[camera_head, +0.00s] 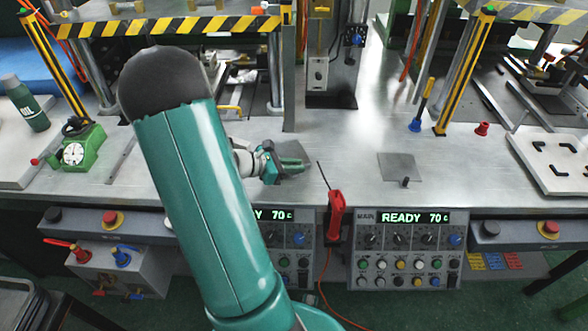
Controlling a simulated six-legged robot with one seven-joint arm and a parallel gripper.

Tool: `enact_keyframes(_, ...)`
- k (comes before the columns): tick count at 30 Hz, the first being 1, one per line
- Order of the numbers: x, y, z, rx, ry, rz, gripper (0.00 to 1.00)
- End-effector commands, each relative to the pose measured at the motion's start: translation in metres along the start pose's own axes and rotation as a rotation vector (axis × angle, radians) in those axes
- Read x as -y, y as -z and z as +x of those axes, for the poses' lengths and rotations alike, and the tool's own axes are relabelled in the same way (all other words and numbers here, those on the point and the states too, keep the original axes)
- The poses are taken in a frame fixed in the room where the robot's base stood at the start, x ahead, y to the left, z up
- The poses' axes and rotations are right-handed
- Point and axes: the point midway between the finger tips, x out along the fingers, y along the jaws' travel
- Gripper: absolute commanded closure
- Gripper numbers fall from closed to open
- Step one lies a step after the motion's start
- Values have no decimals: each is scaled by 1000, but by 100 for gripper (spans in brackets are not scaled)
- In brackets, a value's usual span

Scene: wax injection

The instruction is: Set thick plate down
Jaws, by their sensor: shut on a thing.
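My gripper (283,167) is over the steel bench (345,150), at the middle of the view, reaching to the right from behind my teal arm. It is shut on a small grey flat piece, which I take to be the thick plate (291,153). My gripper partly hides the plate. I cannot tell whether the plate touches the bench. A flat grey square (402,166) lies on the bench to the right, with a small dark peg (405,182) at its front edge.
A red-handled tool (336,212) stands at the bench's front edge above control panels reading READY 70 C (412,217). A green dial gauge (77,150) and bottle (27,104) are left. A white tray (525,150) is right. Striped posts (466,75) rise behind.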

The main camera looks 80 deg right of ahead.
Motion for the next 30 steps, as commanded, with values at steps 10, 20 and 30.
enact_keyframes(10, 0, 13, 6, 1, 0, 3, 100)
enact_keyframes(20, 1, 15, 6, 0, 0, 1, 64)
enact_keyframes(30, 0, 13, -10, 0, -3, 1, 64)
